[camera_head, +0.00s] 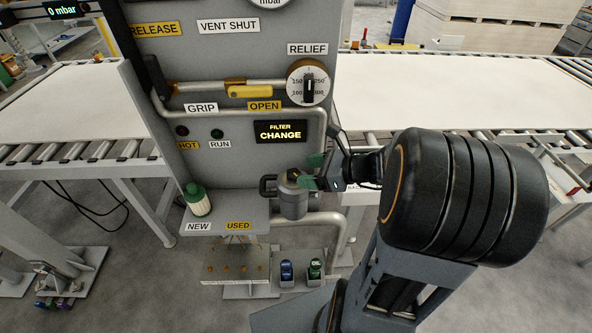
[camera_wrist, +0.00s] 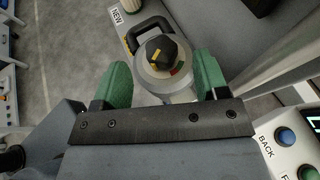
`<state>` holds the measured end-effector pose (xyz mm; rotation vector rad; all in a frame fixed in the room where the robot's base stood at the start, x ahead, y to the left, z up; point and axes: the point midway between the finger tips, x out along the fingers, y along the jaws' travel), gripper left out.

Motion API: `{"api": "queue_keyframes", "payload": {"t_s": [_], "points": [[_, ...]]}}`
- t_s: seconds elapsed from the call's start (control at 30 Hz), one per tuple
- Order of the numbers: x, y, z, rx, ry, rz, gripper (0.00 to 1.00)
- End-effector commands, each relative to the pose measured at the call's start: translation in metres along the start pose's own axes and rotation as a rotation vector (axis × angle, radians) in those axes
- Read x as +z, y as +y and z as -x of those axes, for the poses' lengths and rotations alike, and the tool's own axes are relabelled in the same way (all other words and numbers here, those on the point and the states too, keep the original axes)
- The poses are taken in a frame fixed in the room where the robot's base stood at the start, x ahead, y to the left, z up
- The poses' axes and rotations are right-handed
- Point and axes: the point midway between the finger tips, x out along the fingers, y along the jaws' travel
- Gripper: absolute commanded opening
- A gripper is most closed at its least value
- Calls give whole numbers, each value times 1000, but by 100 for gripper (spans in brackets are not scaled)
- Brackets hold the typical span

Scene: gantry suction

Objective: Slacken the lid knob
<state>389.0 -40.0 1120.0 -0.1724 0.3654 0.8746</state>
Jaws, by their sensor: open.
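The lid knob (camera_wrist: 161,50) is black with a yellow mark and sits on top of a round grey filter housing (camera_wrist: 150,73). Beside the knob the lid carries a red and green marking. In the head view the filter housing (camera_head: 293,203) stands at the right end of a small shelf, its top partly behind my gripper. My gripper (camera_head: 312,171) has green finger pads and is open. In the wrist view the pads of my gripper (camera_wrist: 160,85) stand to the left and right of the housing, with the knob between and slightly beyond them. I cannot tell whether they touch anything.
A grey panel (camera_head: 215,60) stands behind, with a relief dial (camera_head: 308,83) and a lit "FILTER CHANGE" display (camera_head: 280,131). A green-capped filter (camera_head: 197,199) stands on the shelf above the "NEW" label. A pipe (camera_head: 320,217) runs right of the housing.

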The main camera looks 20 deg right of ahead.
Motion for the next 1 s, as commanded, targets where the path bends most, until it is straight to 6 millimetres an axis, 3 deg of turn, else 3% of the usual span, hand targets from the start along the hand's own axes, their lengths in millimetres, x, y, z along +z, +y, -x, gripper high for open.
{"api": "queue_keyframes", "payload": {"t_s": [0.1,0.3,0.73,1.0], "points": [[0,1,-18,4,2,0,67],[0,1,-36,2,1,0,67],[-1,0,-41,-1,2,1,67],[0,0,-41,0,2,1,41]]}}
